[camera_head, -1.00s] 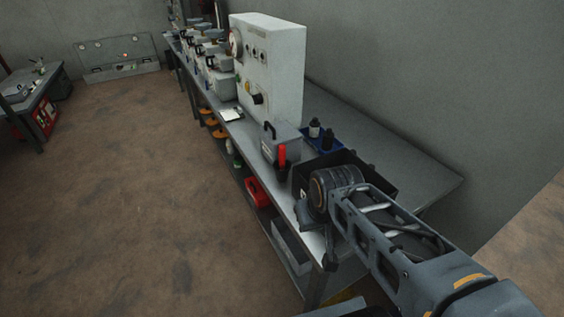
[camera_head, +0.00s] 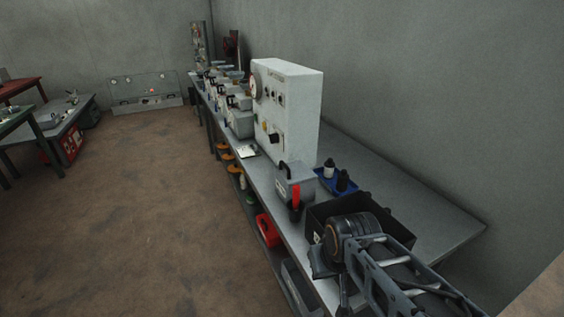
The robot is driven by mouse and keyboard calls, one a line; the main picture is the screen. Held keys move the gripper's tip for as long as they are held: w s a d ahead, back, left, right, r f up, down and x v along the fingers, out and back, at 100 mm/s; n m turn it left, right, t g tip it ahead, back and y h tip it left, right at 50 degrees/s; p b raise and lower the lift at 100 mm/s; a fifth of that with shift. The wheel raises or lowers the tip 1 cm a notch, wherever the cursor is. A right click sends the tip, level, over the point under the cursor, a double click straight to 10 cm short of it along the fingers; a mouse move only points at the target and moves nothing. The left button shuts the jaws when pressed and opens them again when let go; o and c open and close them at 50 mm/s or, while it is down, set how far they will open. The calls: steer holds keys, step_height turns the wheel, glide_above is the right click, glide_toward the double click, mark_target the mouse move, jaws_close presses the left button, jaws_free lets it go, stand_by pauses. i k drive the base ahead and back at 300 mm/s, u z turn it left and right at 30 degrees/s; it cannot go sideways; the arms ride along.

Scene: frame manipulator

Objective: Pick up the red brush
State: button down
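A red upright handle (camera_head: 296,195), which looks like the red brush, shows at the front of the grey box on the bench. Its lower end is dark, and I cannot tell whether that is bristles or a holder. My arm comes in from the lower right, and its round dark joint (camera_head: 347,237) is in front of the black bin, to the right of the red handle and nearer the camera. Dark parts of my arm's end show below this joint. I cannot make out gripper fingers there. The red handle stands apart from my arm.
A long grey bench (camera_head: 425,215) runs along the wall. It holds a black bin (camera_head: 318,217), a blue tray (camera_head: 326,183) with dark bottles, a grey box (camera_head: 287,181) and a tall white cabinet (camera_head: 297,105). A red item (camera_head: 267,229) sits on the lower shelf. The brown floor (camera_head: 150,210) is open at left.

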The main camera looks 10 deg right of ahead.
mark_target(296, 189)
steer(key=k, duration=0.5)
steer(key=u, duration=1.25)
steer(key=i, duration=2.15)
steer(key=z, duration=1.5)
